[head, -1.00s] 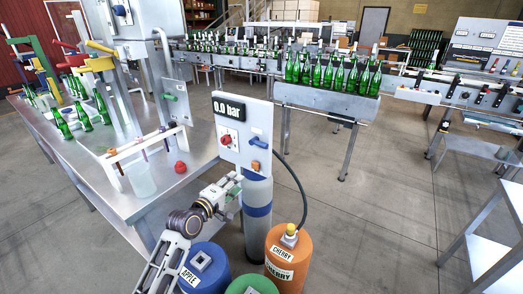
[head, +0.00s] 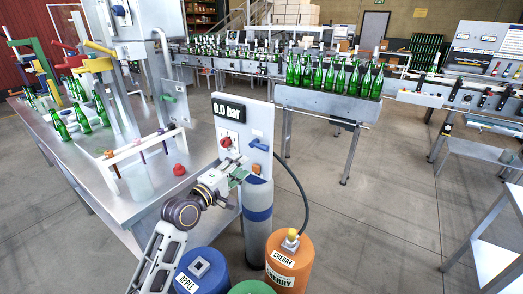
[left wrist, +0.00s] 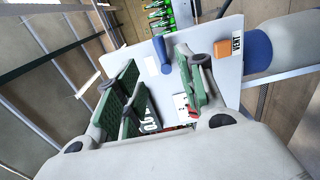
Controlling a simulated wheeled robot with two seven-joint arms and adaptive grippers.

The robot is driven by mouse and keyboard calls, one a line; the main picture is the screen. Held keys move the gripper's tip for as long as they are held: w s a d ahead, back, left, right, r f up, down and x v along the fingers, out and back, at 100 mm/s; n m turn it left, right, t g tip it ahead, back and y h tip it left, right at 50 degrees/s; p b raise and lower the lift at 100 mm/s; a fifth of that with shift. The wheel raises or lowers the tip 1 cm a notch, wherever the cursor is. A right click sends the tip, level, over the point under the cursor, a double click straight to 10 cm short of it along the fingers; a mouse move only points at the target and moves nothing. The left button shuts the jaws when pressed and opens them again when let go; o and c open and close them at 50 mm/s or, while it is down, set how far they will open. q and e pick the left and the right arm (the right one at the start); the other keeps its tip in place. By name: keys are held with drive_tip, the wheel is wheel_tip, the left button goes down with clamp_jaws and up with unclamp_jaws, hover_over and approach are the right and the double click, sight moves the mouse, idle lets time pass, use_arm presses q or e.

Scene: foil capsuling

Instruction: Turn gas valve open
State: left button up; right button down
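A light grey gas panel (head: 246,114) stands on top of a grey cylinder with a blue band (head: 258,214). Its display (head: 229,110) reads 0.0 bar. It carries a red knob (head: 226,142) and a blue lever handle (head: 260,145), which also shows in the left wrist view (left wrist: 162,56). I cannot tell for certain which is the gas valve. My left gripper (head: 236,168) is open and empty, just below the red knob, in front of the panel's lower part. In the left wrist view its green-padded fingers (left wrist: 158,88) stand apart, partly covering the panel. My right gripper is not in view.
A steel table (head: 190,183) with a capsule rack (head: 140,148) and green bottles is left of the panel. An orange canister labelled CHERRY (head: 285,264) and a blue one labelled APPLE (head: 205,270) stand below. A black hose (head: 302,190) hangs beside the panel.

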sight(260, 145)
use_arm(q)
drive_tip(key=x, duration=1.3)
idle(0.4)
clamp_jaws()
idle(0.3)
